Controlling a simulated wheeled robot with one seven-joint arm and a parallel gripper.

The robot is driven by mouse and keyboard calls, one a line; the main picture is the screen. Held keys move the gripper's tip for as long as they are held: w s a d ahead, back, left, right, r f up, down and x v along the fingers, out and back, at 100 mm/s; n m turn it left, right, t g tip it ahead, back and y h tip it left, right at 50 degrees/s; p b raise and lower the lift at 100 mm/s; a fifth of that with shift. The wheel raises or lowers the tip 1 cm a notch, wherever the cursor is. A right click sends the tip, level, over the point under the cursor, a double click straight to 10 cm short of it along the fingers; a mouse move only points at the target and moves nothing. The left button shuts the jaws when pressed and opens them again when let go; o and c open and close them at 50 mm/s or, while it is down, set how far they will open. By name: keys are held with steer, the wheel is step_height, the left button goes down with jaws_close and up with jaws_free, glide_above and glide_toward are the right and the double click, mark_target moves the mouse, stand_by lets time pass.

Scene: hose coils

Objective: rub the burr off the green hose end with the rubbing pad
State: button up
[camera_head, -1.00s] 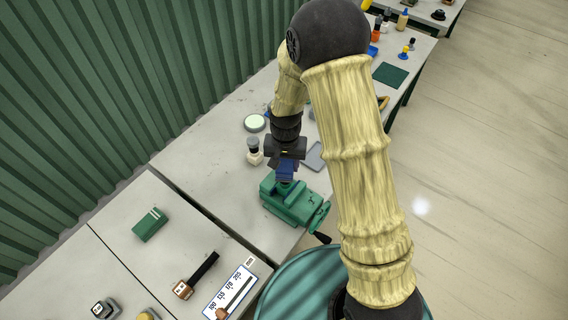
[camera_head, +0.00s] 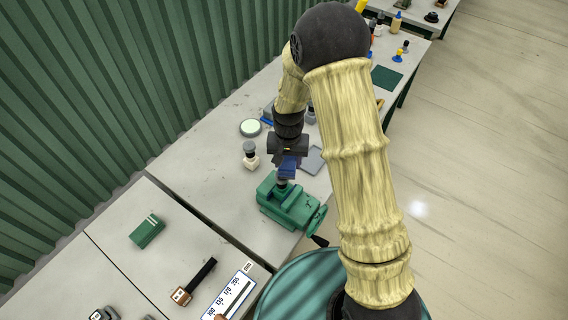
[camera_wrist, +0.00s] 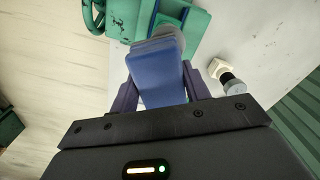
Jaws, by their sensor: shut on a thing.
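My gripper (camera_head: 288,158) is shut on a blue block (camera_wrist: 160,75), apparently the rubbing pad, with a purple finger on each side of it in the wrist view. The block's far end is at a grey round piece (camera_wrist: 172,38) over the green vise (camera_wrist: 198,22). I cannot tell whether they touch. In the head view the vise (camera_head: 290,206) stands on the bench right below my gripper. I cannot make out a green hose end or its burr; the block and gripper cover that spot.
A white block with a grey knob (camera_head: 250,156) stands left of the vise, and a round pale-topped dish (camera_head: 250,128) behind it. A grey tray (camera_head: 313,160) lies to the right. A green box (camera_head: 147,231) and a black-handled tool (camera_head: 195,282) lie on the nearer bench.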

steer(key=shift+w+d, duration=0.65)
steer(key=shift+w, duration=0.15)
steer(key=shift+r+p, duration=2.55)
steer(key=shift+r, duration=1)
